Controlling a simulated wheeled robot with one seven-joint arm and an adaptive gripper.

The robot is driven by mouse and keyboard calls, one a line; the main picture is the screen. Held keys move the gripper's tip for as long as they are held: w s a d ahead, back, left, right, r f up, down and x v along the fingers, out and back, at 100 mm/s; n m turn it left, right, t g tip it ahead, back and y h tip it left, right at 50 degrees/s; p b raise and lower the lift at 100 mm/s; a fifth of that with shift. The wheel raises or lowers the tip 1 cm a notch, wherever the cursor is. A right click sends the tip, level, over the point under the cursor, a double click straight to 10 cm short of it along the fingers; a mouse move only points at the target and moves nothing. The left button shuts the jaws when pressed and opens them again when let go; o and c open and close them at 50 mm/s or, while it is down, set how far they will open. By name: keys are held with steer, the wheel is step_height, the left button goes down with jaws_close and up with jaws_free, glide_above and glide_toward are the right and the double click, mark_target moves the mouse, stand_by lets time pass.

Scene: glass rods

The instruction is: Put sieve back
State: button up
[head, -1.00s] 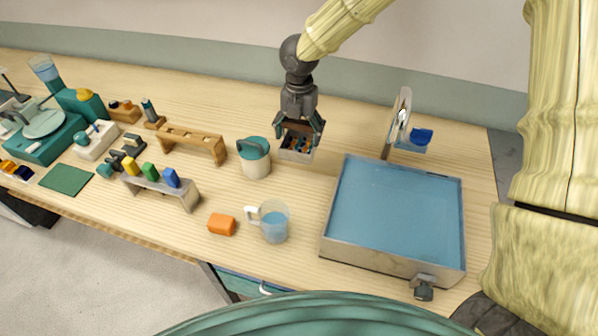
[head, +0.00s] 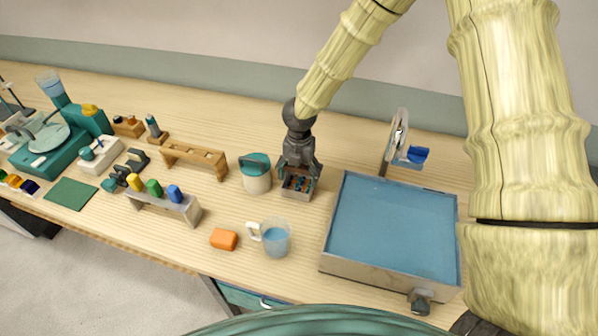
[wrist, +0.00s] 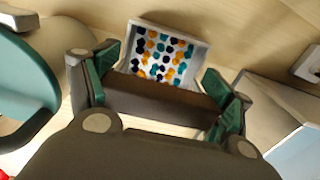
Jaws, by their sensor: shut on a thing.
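A small pale tray with rows of dark, orange and blue dots (head: 297,194), which I take to be the sieve, is at my gripper (head: 298,175), right of the teal-lidded pot. In the wrist view my gripper (wrist: 165,98) has its teal-padded fingers on both ends of a brown, shaded part that appears to be the tray's near side. The dotted face (wrist: 160,56) shows just beyond it. The tray is upright and at or very close to the table top; I cannot tell whether it touches. Part of it is hidden by the fingers.
The teal-lidded pot (head: 257,175) stands close on the left. A large tray with a blue bed (head: 450,240) is close on the right. A mug of blue liquid (head: 276,240) and an orange block (head: 224,239) are in front. Bare wood (head: 255,122) lies behind.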

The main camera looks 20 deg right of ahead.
steer(key=shift+f, duration=0.1)
steer(key=o, duration=1.1)
steer(key=shift+o, duration=0.2)
step_height(320, 180, up, 12)
steer(key=b, duration=0.3)
steer(key=shift+s+b, duration=0.1)
steer(key=shift+b, duration=0.25)
steer(key=shift+d, duration=0.1)
